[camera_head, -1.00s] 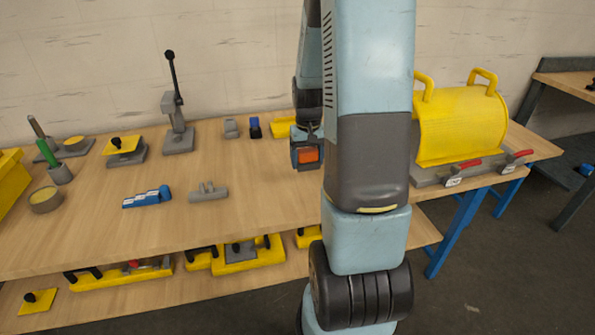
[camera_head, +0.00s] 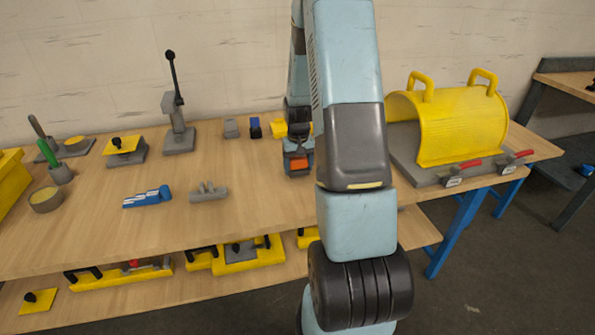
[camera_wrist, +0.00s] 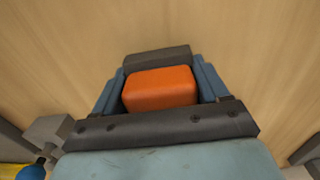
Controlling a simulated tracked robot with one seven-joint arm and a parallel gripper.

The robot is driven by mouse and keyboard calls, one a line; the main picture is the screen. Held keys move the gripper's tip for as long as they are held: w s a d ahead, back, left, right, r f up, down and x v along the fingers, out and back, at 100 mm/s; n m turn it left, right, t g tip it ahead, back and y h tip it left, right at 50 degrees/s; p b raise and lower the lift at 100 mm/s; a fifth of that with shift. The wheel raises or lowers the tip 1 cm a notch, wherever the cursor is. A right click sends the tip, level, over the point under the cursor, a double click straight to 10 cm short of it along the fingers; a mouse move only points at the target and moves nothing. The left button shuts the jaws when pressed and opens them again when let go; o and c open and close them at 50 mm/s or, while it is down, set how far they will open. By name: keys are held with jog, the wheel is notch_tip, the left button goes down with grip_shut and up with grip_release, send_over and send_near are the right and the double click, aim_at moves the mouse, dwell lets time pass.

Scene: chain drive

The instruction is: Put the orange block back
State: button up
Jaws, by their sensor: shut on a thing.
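My gripper (camera_head: 299,168) is shut on the orange block (camera_head: 301,161) over the right part of the bench top. In the wrist view the orange block (camera_wrist: 160,88) sits between the two blue fingers of my gripper (camera_wrist: 162,80). A dark grey piece (camera_wrist: 157,59) shows just beyond the block; I cannot tell if it is joined to it. The block's underside is hidden, and I cannot tell whether it touches the bench.
A grey block (camera_head: 231,128), a blue block (camera_head: 255,128) and a yellow piece (camera_head: 280,128) stand in a row behind my gripper. A yellow guard (camera_head: 462,125) stands to the right. A grey fixture (camera_head: 208,191) lies left, with bare wood (camera_head: 245,170) between.

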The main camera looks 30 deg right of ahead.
jog(key=shift+f, duration=0.95)
jog(key=shift+f, duration=0.15)
jog(key=o, duration=1.3)
jog(key=shift+r, duration=0.2)
